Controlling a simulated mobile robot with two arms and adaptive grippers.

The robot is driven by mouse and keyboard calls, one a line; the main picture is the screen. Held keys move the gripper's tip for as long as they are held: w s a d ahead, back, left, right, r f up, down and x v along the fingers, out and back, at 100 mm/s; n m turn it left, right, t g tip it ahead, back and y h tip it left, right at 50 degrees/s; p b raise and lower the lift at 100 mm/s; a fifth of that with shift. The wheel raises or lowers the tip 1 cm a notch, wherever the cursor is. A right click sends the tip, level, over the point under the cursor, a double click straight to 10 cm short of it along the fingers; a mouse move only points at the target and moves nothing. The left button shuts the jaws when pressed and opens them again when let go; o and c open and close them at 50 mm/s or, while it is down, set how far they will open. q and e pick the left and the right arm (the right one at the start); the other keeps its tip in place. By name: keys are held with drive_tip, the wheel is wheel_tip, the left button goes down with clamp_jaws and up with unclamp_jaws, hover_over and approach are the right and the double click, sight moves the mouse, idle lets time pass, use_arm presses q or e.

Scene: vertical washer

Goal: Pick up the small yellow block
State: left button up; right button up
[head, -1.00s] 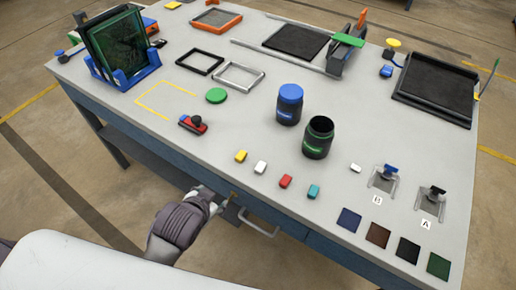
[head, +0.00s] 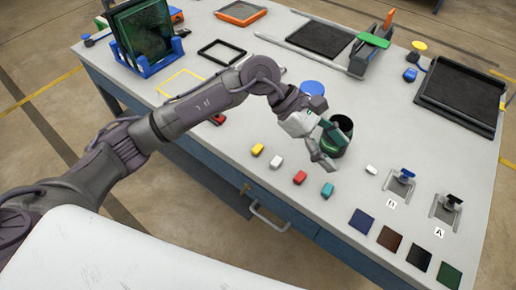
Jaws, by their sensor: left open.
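The small yellow block (head: 257,149) lies on the grey table, at the left end of a row of small blocks near the front edge. My left gripper (head: 322,158) is above the table, to the right of the yellow block and apart from it. It is open, with its fingers in front of the open dark jar (head: 343,134). I see nothing held in it. My right gripper is not in view.
White (head: 276,161), red (head: 299,177) and teal (head: 327,190) blocks continue the row. A blue-lidded jar (head: 312,88) stands partly hidden behind my left gripper. Switches A (head: 447,204) and B (head: 400,181) and several coloured squares are at the right. A drawer handle (head: 268,217) sticks out below the edge.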

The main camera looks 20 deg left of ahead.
use_arm(q)
drive_tip(key=w+a+f+m+t+y, duration=0.1)
drive_tip(key=w+a+y, duration=0.2)
drive_tip(key=a, duration=0.3)
drive_tip(key=w+a+f+m+y, duration=0.1)
drive_tip(key=w+a+f+y, duration=0.1)
drive_tip(key=a+y, duration=0.25)
drive_tip(key=r+y, duration=0.2)
drive_tip(key=y, duration=0.1)
hover_over(258, 148)
drive_tip(key=shift+t, duration=0.4)
drive_tip(key=f, duration=0.2)
drive_tip(key=f+p, duration=0.1)
drive_tip(key=f, duration=0.4)
drive_tip(key=shift+s+a+f+p, duration=0.1)
drive_tip(key=shift+a+f+p, duration=0.15)
drive_tip(key=shift+f+p, duration=0.05)
drive_tip(key=shift+f, duration=0.6)
drive_tip(key=f+p, duration=0.2)
drive_tip(key=f, duration=0.2)
drive_tip(key=shift+d+f, duration=0.1)
drive_tip(key=shift+d, duration=0.1)
drive_tip(key=shift+f, duration=0.5)
drive_tip(key=c, duration=0.9)
